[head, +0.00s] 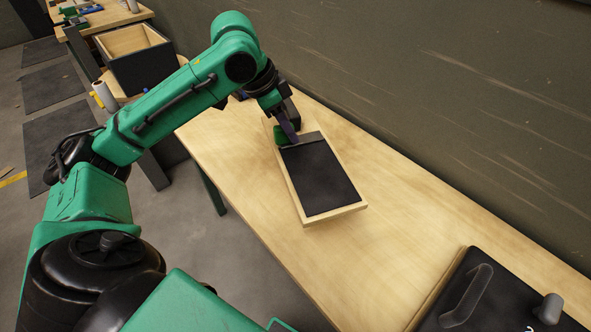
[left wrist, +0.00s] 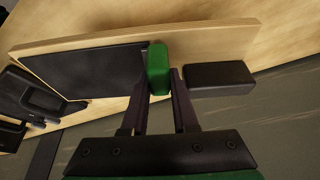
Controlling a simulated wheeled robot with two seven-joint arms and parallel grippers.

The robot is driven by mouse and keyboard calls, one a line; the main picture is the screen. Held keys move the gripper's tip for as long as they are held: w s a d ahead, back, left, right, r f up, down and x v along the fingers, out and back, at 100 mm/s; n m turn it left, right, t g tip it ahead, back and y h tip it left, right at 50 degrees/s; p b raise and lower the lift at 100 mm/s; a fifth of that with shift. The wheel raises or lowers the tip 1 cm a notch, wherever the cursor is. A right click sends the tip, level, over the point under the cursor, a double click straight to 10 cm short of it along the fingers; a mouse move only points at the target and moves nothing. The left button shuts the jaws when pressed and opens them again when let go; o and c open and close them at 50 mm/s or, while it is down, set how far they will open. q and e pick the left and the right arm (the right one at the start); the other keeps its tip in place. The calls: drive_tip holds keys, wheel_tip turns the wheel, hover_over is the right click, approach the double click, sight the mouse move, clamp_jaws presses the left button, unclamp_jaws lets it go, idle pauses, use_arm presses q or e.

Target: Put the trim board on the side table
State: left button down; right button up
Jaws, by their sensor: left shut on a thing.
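The trim board (head: 322,178) is a pale wooden board with a black panel and a green grip block (head: 281,133). My left gripper (head: 288,128) is shut on that green block at the board's far end. In the left wrist view the fingers (left wrist: 160,95) sit on both sides of the green block (left wrist: 158,66), with the board (left wrist: 205,42) beyond. The board is over the long wooden table (head: 240,165); I cannot tell whether it touches the top. Which table is the side table is not marked. My right gripper is not in view.
A black case-like object with handles (head: 478,292) stands at the table's near right end. A grey wall (head: 420,90) runs along the table's far side. An open wooden-lined box (head: 135,50) and a white roll (head: 104,95) are at the back left. The tabletop around the board is clear.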

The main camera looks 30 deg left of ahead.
sight(274, 141)
use_arm(q)
drive_tip(key=f, duration=0.6)
drive_tip(key=shift+w+f+b, duration=0.15)
drive_tip(key=shift+w+b, duration=0.15)
drive_tip(key=shift+b, duration=0.05)
wheel_tip(274, 141, down, 6)
drive_tip(key=shift+r+b, duration=0.15)
drive_tip(key=shift+b, duration=0.2)
drive_tip(key=c, duration=0.7)
unclamp_jaws()
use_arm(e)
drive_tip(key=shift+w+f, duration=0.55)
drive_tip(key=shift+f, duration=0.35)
use_arm(q)
drive_tip(key=v, duration=1.1)
drive_tip(key=shift+a+r, duration=0.1)
drive_tip(key=shift+r, duration=0.2)
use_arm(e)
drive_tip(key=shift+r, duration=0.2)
